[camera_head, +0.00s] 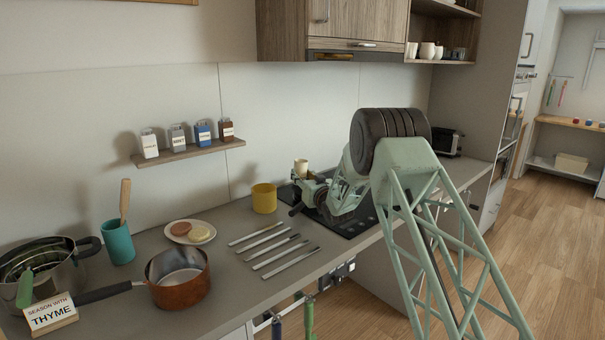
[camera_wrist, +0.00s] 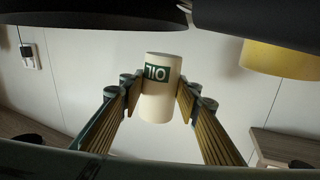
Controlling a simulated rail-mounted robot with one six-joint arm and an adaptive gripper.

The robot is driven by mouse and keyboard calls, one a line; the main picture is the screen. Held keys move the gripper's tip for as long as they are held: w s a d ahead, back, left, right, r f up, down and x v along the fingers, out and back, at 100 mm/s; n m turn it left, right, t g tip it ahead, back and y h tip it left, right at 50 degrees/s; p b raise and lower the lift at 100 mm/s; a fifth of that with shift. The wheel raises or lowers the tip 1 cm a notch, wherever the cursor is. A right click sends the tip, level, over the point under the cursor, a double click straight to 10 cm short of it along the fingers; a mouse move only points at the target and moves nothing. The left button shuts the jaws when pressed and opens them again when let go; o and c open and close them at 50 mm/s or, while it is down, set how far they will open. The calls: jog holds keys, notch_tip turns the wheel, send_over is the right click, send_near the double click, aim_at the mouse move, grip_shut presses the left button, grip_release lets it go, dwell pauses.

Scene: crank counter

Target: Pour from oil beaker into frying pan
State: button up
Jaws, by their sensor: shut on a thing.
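The oil beaker (camera_head: 301,167) is a small cream cup and looks upright in the head view, at the hob's far left. In the wrist view the beaker (camera_wrist: 161,95) shows a dark green OIL label, upside down in the picture. My gripper (camera_head: 308,183) is shut on it, with one finger on each side; the fingers (camera_wrist: 157,88) show clearly in the wrist view. What is inside the beaker cannot be seen. I cannot clearly make out the frying pan; my arm covers much of the hob (camera_head: 358,222).
A yellow pot (camera_head: 264,198) stands just left of the hob; it also shows in the wrist view (camera_wrist: 275,60). Several utensils (camera_head: 272,248) lie on the counter. A copper saucepan (camera_head: 180,290), a plate (camera_head: 182,240) and a teal holder (camera_head: 118,242) stand left. A spice shelf (camera_head: 190,152) is on the wall.

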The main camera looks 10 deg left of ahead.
jog(key=shift+s+a+f+m+p, duration=0.15)
jog(key=shift+a+f+m+p, duration=0.1)
jog(key=shift+f+m+p, duration=0.25)
jog(key=shift+r, duration=0.1)
dwell(0.3)
jog(key=shift+s+a+f+m, duration=0.2)
jog(key=shift+f+m, duration=0.2)
jog(key=shift+m, duration=0.4)
jog(key=shift+s+a+r+m, duration=0.1)
jog(key=shift+a+m, duration=0.1)
jog(key=shift+m, duration=0.5)
jog(key=shift+b, duration=0.3)
jog(key=shift+s+a+m+b, duration=0.1)
jog(key=shift+a+m+b, duration=0.15)
jog(key=shift+m, duration=0.45)
jog(key=shift+m, duration=0.4)
jog(key=shift+s+a+m+b, duration=0.1)
jog(key=shift+m+b, duration=0.2)
jog(key=shift+b, duration=0.05)
